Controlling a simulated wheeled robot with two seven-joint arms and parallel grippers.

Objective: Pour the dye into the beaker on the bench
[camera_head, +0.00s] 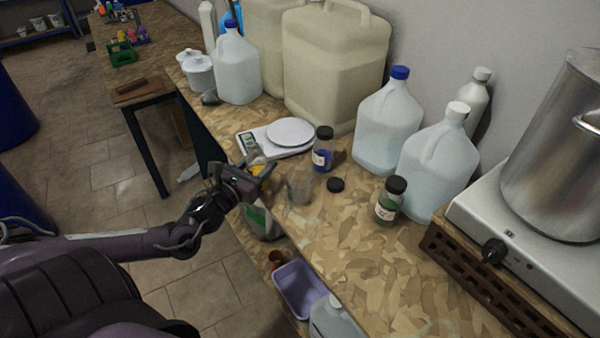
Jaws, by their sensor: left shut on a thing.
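My left gripper (258,182) reaches in from the left at the bench's front edge. It is shut on a small jar with yellow contents (262,170), mostly hidden behind the fingers; its exact tilt is hard to tell. A clear glass beaker (299,188) stands on the bench just right of the gripper, apart from the jar as far as I can see. I cannot make out any contents in it. A loose black lid (335,185) lies right of the beaker. My right gripper is not in view.
A blue-content jar (322,158) and a green-content jar (388,208), both black-capped, stand nearby. A white scale (285,137) is behind the gripper. Large jugs (388,125) line the wall. A steel pot (560,150) stands at right. The bench front is clear.

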